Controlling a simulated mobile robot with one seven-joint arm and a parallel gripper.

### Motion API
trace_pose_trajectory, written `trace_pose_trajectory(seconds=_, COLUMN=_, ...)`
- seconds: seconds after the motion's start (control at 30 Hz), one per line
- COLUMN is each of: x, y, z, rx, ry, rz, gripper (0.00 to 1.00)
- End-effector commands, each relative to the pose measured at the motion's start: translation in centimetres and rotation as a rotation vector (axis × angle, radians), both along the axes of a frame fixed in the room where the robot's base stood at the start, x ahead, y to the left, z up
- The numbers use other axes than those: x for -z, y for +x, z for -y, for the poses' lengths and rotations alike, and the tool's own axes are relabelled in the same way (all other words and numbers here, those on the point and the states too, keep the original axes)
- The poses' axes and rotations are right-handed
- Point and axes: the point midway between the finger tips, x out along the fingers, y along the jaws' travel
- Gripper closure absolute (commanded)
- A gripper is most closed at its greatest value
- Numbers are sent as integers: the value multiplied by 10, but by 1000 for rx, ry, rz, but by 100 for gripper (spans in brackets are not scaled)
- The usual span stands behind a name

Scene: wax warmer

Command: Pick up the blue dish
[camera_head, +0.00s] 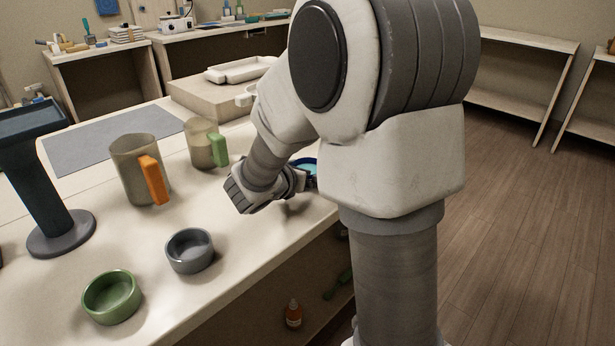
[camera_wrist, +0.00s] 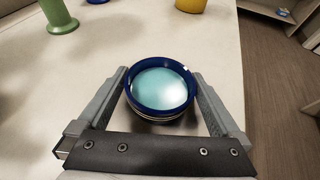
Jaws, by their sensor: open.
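The blue dish (camera_wrist: 161,88) is round, with a dark blue rim and a light blue inside. In the wrist view it stands between the two fingers of my gripper (camera_wrist: 162,92), which are open on either side of it. A small gap shows by the right finger; I cannot tell whether the left finger touches the rim. In the head view only part of the blue dish (camera_head: 312,168) shows, near the table's right edge; my arm hides the rest. My gripper's fingertips are hidden in the head view.
On the table (camera_head: 245,235) stand a grey dish (camera_head: 189,251), a green dish (camera_head: 111,298), a jug with an orange handle (camera_head: 137,170), a jug with a green handle (camera_head: 203,146) and a dark stand (camera_head: 45,190). The table's edge is close to the blue dish.

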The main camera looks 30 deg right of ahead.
Motion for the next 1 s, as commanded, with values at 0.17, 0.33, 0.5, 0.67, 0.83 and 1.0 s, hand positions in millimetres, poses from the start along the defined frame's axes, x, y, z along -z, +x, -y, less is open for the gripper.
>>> trace_pose_trajectory(seconds=0.17, x=0, y=0, z=0, rx=0, ry=0, rz=0, gripper=7)
trace_pose_trajectory(seconds=0.33, x=0, y=0, z=0, rx=0, ry=0, rz=0, gripper=38)
trace_pose_trajectory(seconds=0.5, x=0, y=0, z=0, rx=0, ry=0, rz=0, gripper=68)
trace_pose_trajectory(seconds=0.67, x=-1, y=0, z=0, rx=0, ry=1, rz=1, gripper=77)
trace_pose_trajectory(seconds=0.83, x=-3, y=0, z=0, rx=0, ry=0, rz=1, gripper=77)
trace_pose_trajectory(seconds=1.0, x=-17, y=0, z=-1, rx=0, ry=0, rz=3, gripper=77)
